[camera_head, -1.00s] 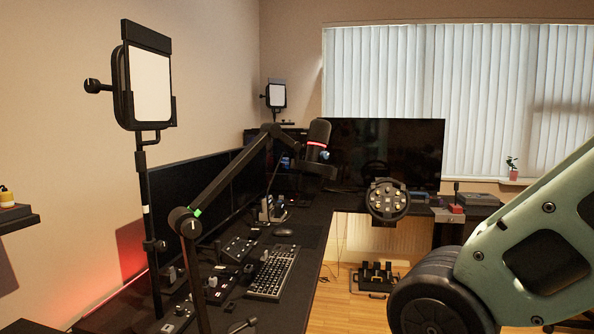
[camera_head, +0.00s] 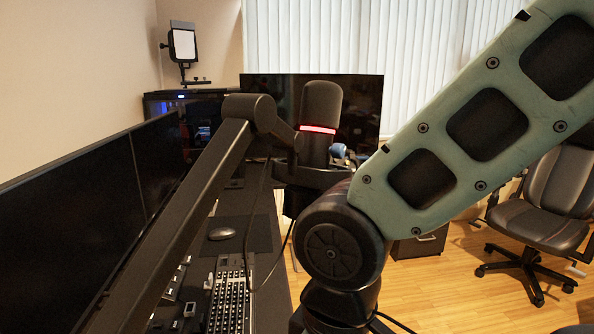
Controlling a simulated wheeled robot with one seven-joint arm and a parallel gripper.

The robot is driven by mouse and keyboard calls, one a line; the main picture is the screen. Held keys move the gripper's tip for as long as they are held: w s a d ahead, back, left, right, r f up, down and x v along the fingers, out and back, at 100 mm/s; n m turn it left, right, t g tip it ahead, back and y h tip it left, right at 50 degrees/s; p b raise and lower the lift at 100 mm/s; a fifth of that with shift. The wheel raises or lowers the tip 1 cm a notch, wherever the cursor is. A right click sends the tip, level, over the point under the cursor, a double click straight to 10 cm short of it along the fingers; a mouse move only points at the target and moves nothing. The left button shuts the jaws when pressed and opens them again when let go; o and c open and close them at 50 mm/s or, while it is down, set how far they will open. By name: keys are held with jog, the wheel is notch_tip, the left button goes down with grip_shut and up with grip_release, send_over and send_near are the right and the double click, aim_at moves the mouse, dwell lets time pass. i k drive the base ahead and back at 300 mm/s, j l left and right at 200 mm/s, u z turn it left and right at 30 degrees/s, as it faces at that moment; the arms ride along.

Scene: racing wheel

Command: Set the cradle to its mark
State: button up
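A black microphone (camera_head: 320,105) with a glowing red band hangs at the end of a dark boom arm (camera_head: 190,215). A dark holder (camera_head: 308,176) surrounds its lower part, and a blue knob (camera_head: 338,151) shows at its right. This holder looks like the cradle, but no label confirms it. I cannot make out a mark. My green arm link and dark elbow joint cover the area right of and below the microphone. My gripper is outside the picture or hidden, so its distance from the holder cannot be seen.
Dark monitors (camera_head: 75,225) line the left wall. A keyboard (camera_head: 230,300) and mouse (camera_head: 221,233) lie on the desk below the boom. A large screen (camera_head: 272,105) stands behind. An office chair (camera_head: 550,205) stands on the open wooden floor at right.

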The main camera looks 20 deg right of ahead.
aim_at(287, 171)
jog(key=l+z, duration=0.1)
jog(key=l, duration=0.5)
jog(key=i+l+z, duration=0.2)
jog(key=i+l, duration=0.2)
jog(key=l, duration=0.2)
jog(key=i, duration=0.2)
